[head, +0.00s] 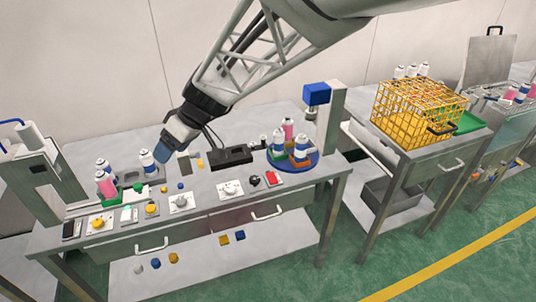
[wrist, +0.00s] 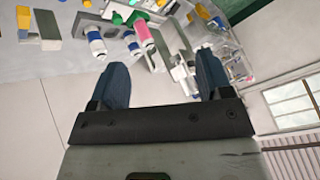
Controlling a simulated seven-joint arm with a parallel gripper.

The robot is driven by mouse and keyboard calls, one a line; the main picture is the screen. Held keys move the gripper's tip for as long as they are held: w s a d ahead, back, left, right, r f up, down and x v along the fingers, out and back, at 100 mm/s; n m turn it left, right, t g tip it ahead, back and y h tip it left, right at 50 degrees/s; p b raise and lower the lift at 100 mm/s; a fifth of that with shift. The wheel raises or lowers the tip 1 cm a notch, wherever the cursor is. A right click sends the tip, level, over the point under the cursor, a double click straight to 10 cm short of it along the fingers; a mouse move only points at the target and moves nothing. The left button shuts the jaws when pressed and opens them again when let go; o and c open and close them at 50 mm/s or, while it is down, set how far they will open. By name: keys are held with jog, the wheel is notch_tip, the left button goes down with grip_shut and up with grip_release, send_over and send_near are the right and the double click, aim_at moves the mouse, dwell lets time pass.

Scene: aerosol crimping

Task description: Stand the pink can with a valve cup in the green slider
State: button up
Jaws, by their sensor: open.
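A pink can (head: 105,185) stands in the left group of cans on the bench. A second pink can (head: 287,127) stands among cans on the blue round turntable (head: 306,164). The frames are too small to show which has a valve cup. My gripper (head: 170,158) points down above the bench, beside a blue-and-white can (head: 147,162). In the wrist view my gripper (wrist: 160,74) has its fingers wide apart with nothing between them. A pink can (wrist: 143,33) shows beyond them.
A grey press (head: 45,180) stands at the left end. A black box (head: 232,156) and a blue-headed post (head: 317,95) stand to the right. Knobs and buttons (head: 181,202) line the front. A yellow wire crate (head: 415,112) is on the neighbouring table.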

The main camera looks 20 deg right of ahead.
jog(key=s+d+r+m+t+h, duration=0.1)
jog(key=s+d+m+h, duration=0.7)
jog(key=s+d, duration=1.2)
jog(key=s+r+m, duration=0.1)
jog(key=s+m, duration=0.1)
jog(key=s, duration=0.2)
jog(key=shift+r, duration=0.2)
